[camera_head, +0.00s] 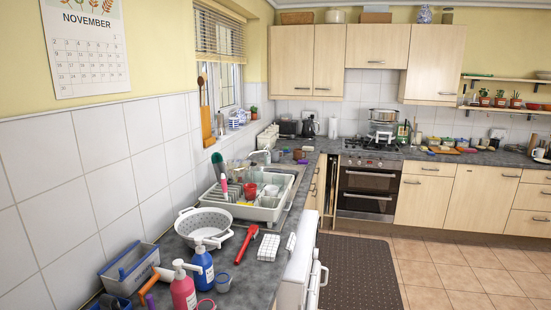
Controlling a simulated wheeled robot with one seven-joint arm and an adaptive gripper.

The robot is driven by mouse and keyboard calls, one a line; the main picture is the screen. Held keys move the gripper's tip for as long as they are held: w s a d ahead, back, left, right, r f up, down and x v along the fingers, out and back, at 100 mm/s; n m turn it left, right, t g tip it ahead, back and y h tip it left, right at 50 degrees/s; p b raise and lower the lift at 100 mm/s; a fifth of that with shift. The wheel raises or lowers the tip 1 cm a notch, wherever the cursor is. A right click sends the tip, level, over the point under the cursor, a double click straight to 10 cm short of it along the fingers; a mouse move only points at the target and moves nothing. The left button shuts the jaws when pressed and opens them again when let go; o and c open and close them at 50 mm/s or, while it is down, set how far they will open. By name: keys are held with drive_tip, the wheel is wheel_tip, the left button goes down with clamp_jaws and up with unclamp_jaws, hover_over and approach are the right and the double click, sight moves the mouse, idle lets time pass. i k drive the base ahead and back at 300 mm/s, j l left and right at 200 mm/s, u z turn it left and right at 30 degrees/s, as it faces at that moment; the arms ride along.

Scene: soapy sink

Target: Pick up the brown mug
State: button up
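I cannot pick out a brown mug with certainty. A small brown object (298,155) stands on the left counter beyond the sink. It is too small to tell whether it is a mug. A red cup (250,190) stands in or by the white dish rack (262,213) with plates. My gripper is not in view.
The oven (367,190) stands at the back. The floor (430,272) is open beside a dark mat (350,270).

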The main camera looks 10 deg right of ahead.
sight(297, 153)
drive_tip(key=i+l+z, duration=0.25)
drive_tip(key=i+l, duration=0.15)
drive_tip(key=i+l+z, duration=0.55)
drive_tip(key=i+l, duration=0.25)
drive_tip(key=i+l+z, duration=0.15)
drive_tip(key=i+z, duration=0.15)
drive_tip(key=i, duration=0.25)
drive_tip(key=i+u, duration=0.1)
drive_tip(key=i, duration=0.95)
drive_tip(key=i+l+u, duration=0.1)
drive_tip(key=i, duration=1)
drive_tip(key=i+u, duration=0.25)
drive_tip(key=i, duration=0.25)
drive_tip(key=i+u, duration=0.25)
drive_tip(key=i, duration=0.3)
drive_tip(key=i+l+u, duration=0.2)
drive_tip(key=i, duration=0.3)
drive_tip(key=i+l+u, duration=0.25)
drive_tip(key=i, duration=0.3)
drive_tip(key=i+u, duration=0.35)
drive_tip(key=i+l+u, duration=0.1)
drive_tip(key=i+u, duration=0.25)
drive_tip(key=i+l+u, duration=0.35)
drive_tip(key=i+j, duration=0.1)
